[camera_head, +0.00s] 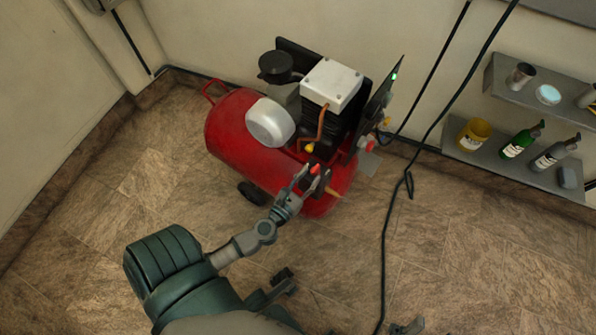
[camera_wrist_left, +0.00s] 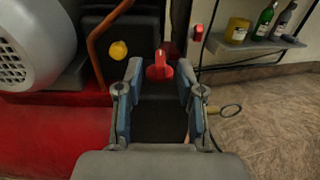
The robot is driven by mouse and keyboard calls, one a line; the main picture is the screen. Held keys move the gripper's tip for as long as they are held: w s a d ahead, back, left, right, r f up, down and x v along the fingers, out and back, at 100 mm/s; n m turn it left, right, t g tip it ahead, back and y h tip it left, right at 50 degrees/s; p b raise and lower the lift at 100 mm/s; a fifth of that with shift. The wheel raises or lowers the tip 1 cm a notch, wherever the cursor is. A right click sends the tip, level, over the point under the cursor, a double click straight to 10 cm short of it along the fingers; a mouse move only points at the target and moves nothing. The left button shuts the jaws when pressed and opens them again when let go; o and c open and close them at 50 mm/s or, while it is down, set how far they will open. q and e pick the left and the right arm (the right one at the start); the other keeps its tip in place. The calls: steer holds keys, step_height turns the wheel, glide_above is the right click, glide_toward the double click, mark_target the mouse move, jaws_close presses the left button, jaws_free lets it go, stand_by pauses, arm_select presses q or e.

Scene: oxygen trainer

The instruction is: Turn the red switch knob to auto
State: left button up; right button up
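The red switch knob (camera_wrist_left: 159,68) sits on the dark front of the red compressor (camera_head: 232,133). In the head view the knob (camera_head: 315,169) is small, just beyond my left gripper's tips. My left gripper (camera_head: 303,179) reaches to the compressor's near right side. In the left wrist view my left gripper (camera_wrist_left: 159,75) is open, one blue-grey finger on each side of the knob, with gaps visible. I cannot tell how deep the knob lies between them. The auto marking is not readable. A small grey piece at the bottom edge of the head view may be my right gripper (camera_head: 407,327).
A yellow knob (camera_wrist_left: 118,50) and a copper pipe (camera_wrist_left: 104,38) are left of the red knob. A black cable (camera_head: 386,235) runs down to the floor on the right. Wall shelves (camera_head: 483,160) hold bottles and cups. The tiled floor around the compressor is mostly clear.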

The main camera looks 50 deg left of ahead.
arm_select(q)
steer(key=v, duration=0.8)
